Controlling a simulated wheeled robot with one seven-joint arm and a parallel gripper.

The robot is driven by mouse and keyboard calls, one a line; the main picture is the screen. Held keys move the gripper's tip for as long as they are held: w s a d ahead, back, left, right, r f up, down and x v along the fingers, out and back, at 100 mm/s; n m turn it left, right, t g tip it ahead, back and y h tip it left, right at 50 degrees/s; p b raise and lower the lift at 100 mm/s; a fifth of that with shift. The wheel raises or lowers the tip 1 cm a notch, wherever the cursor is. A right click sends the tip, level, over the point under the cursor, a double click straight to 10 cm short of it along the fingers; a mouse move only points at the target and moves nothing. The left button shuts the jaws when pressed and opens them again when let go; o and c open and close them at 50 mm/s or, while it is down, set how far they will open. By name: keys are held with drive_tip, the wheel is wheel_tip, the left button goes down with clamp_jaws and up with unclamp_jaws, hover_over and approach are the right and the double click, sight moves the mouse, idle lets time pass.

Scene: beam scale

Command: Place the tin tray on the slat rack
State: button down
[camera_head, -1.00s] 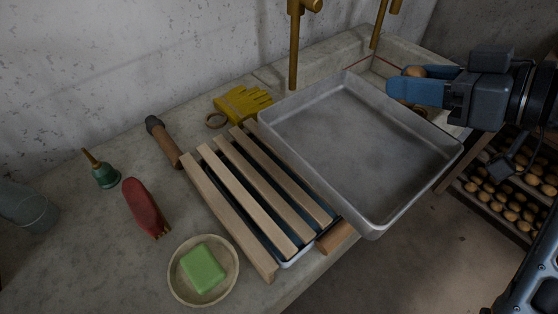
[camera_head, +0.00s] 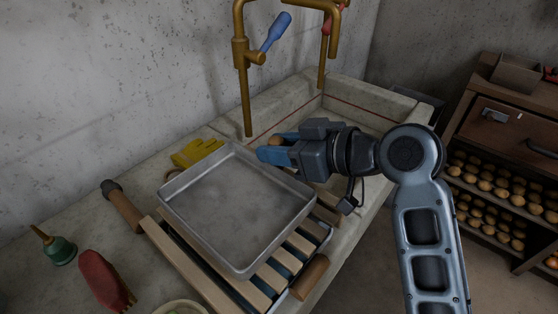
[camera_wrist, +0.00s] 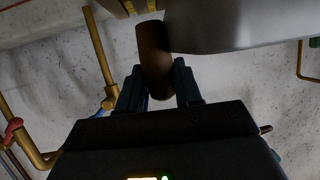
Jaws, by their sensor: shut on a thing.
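The tin tray (camera_head: 235,205) is a shallow grey square pan, level or nearly so, above the slat rack. It covers most of the slats; whether it rests on them or hovers just above, I cannot tell. The slat rack (camera_head: 190,265) has pale wooden slats and a wooden grip at each end; its front-left slats and right ends show. My gripper (camera_head: 270,150) is at the tray's far right edge, shut on the tray's brown wooden handle (camera_wrist: 153,50). In the wrist view, the fingers (camera_wrist: 157,80) flank the handle, and the tray's metal side (camera_wrist: 240,25) is at the upper right.
A yellow glove (camera_head: 196,152) lies behind the tray. Brass taps (camera_head: 243,80) rise over the stone sink at the back. A green bulb bottle (camera_head: 60,250) and red-handled brush (camera_head: 103,280) lie at left. A dish rim (camera_head: 180,307) shows at the bottom.

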drive_tip(key=shift+f, duration=1.8)
drive_tip(key=shift+f, duration=0.1)
drive_tip(key=shift+f, duration=0.15)
drive_tip(key=c, duration=0.8)
unclamp_jaws()
drive_tip(key=shift+o, duration=0.2)
